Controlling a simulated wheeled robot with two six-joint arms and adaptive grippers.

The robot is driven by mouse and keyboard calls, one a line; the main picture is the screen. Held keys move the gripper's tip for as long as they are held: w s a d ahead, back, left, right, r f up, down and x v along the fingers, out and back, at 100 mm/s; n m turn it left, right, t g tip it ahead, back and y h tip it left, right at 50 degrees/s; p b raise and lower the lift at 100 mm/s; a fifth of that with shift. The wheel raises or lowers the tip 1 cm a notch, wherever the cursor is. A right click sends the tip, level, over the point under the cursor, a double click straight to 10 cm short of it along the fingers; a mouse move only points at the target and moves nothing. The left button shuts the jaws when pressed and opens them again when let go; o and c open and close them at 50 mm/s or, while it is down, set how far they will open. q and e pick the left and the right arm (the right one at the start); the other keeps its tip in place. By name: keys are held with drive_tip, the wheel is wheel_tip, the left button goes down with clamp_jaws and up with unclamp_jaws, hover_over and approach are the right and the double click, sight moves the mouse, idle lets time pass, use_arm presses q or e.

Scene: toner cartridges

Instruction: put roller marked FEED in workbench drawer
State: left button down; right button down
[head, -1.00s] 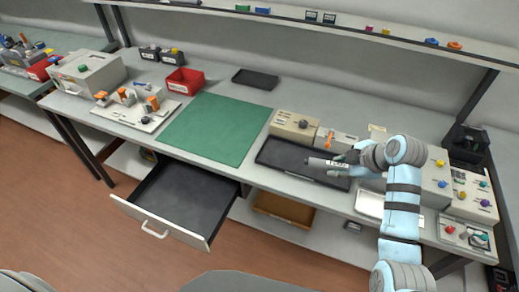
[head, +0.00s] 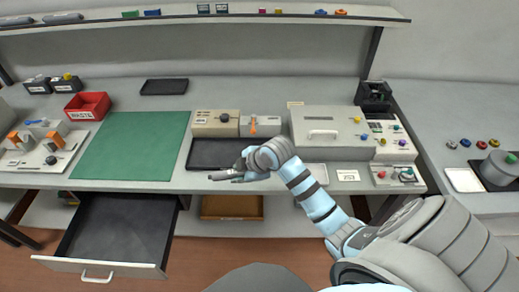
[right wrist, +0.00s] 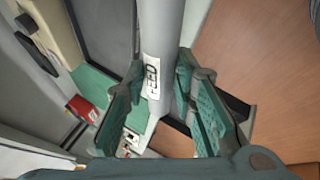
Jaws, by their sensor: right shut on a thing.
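The FEED roller is a grey cylinder; in the right wrist view the roller (right wrist: 168,30) has a white label reading FEED. My right gripper (right wrist: 160,105) is shut around it, with a finger on each side. In the head view the right gripper (head: 240,173) holds the roller (head: 221,176) roughly level near the front edge of the black tray (head: 205,164). The workbench drawer (head: 98,268) is pulled open at the lower left, and its dark inside looks empty. The gripper is up and to the right of the drawer. My left gripper is not in view.
A green mat (head: 135,145) lies on the bench (head: 225,90) left of the black tray. A red bin (head: 88,106) and a device with orange parts (head: 38,147) stand further left. A large grey machine (head: 330,135) stands to the right. A brown box (head: 232,206) sits below the bench.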

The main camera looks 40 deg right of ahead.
drive_tip(key=s+d+f+m+b, duration=0.1)
drive_tip(key=s+d+f+b, duration=0.1)
drive_tip(key=s+d, duration=0.3)
drive_tip(key=shift+t+h, duration=0.3)
drive_tip(key=shift+h, duration=0.1)
drive_tip(key=w+d, duration=0.3)
drive_tip(key=w, duration=0.1)
drive_tip(key=w+d+b, duration=0.1)
drive_tip(key=w+d, duration=0.2)
drive_tip(key=w, duration=0.1)
drive_tip(key=w+d, duration=0.3)
drive_tip(key=w, duration=0.1)
drive_tip(key=shift+w+d+r+b, duration=0.15)
drive_tip(key=shift+d+r+b, duration=0.05)
drive_tip(key=shift+b, duration=0.2)
drive_tip(key=shift+w+d+f, duration=0.35)
drive_tip(key=shift+w+f, duration=0.1)
drive_tip(key=shift+f, duration=0.3)
drive_tip(key=shift+s+f+b, duration=0.1)
drive_tip(key=shift+f+b, duration=0.25)
drive_tip(key=shift+f, duration=0.05)
drive_tip(key=c, duration=1.3)
unclamp_jaws()
